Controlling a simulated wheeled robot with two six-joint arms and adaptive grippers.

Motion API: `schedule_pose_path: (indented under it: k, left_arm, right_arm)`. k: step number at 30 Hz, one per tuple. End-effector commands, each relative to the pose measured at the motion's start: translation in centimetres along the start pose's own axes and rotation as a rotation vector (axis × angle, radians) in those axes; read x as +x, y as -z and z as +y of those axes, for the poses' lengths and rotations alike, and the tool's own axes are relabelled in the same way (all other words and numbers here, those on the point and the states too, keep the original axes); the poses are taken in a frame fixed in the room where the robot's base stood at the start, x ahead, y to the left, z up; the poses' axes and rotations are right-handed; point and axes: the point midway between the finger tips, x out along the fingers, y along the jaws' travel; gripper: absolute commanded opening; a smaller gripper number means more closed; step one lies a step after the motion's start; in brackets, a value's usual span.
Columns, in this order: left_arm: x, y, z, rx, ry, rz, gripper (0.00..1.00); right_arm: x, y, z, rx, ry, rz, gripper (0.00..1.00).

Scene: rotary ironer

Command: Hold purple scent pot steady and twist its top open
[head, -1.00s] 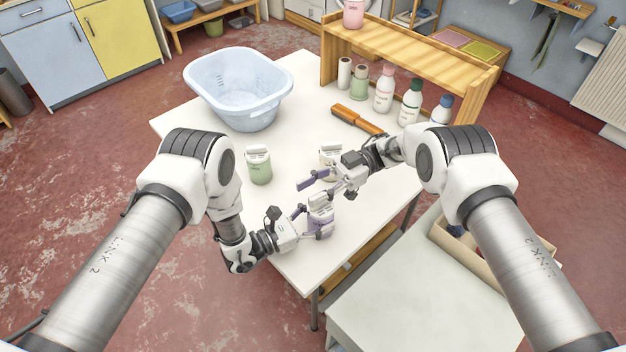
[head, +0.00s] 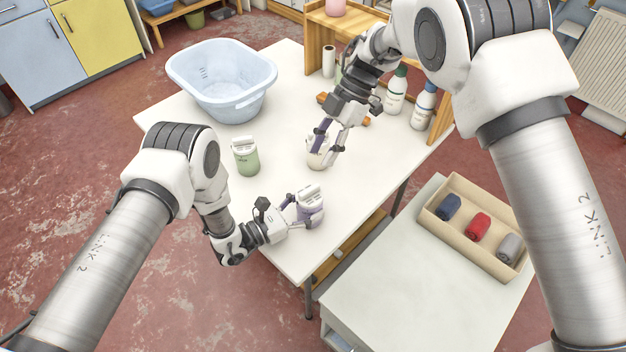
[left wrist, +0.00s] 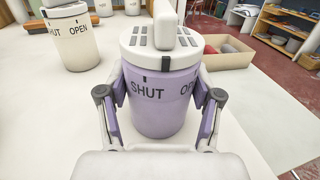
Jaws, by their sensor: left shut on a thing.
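The purple scent pot (head: 314,217) stands upright near the table's front edge, with its white slotted lid (head: 308,196) on. My left gripper (head: 304,209) is shut on its body, a finger on each side, as the left wrist view (left wrist: 160,112) shows. There the pot (left wrist: 158,112) reads SHUT, with part of OPEN at its right. A dark mark sits just above SHUT. The lid's raised grip (left wrist: 164,22) is cut off at the top. My right gripper (head: 322,149) is apart from the purple pot, its fingers spread, overlapping a cream pot (head: 316,161) in the head view.
A green pot (head: 246,160) stands left of the cream pot. A pale blue basin (head: 222,82) is at the back left. Bottles (head: 422,108) stand by the wooden shelf. A box (head: 440,215) with rolled cloths lies on the side table (head: 400,270). Tabletop around the purple pot is mostly clear.

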Motion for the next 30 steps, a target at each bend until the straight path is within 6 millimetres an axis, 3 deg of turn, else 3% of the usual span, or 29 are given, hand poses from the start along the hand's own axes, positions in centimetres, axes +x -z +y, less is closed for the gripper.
schedule_pose_path:
  k: [2, 5, 21, 30]
  left_arm:
    - [0.0, 0.0, 0.0, 0.0, 0.0, -0.001, 0.23]
    - [0.0, 0.0, 0.0, 0.0, 0.0, -0.001, 0.23]
    - [0.0, 0.0, 0.0, 0.0, 0.0, -0.001, 0.23]
    - [0.0, 0.0, 0.0, 0.0, 0.0, -0.001, 0.23]
  right_arm:
    - [-1.5, -0.8, -0.1, -0.013, -0.019, -0.117, 0.39]
    - [-1.6, -1.4, 0.0, -0.018, -0.03, -0.169, 0.39]
    - [9.0, -3.1, 0.3, -0.018, -0.028, -0.165, 0.39]
    - [9.8, -3.2, 0.4, -0.019, -0.03, -0.164, 0.39]
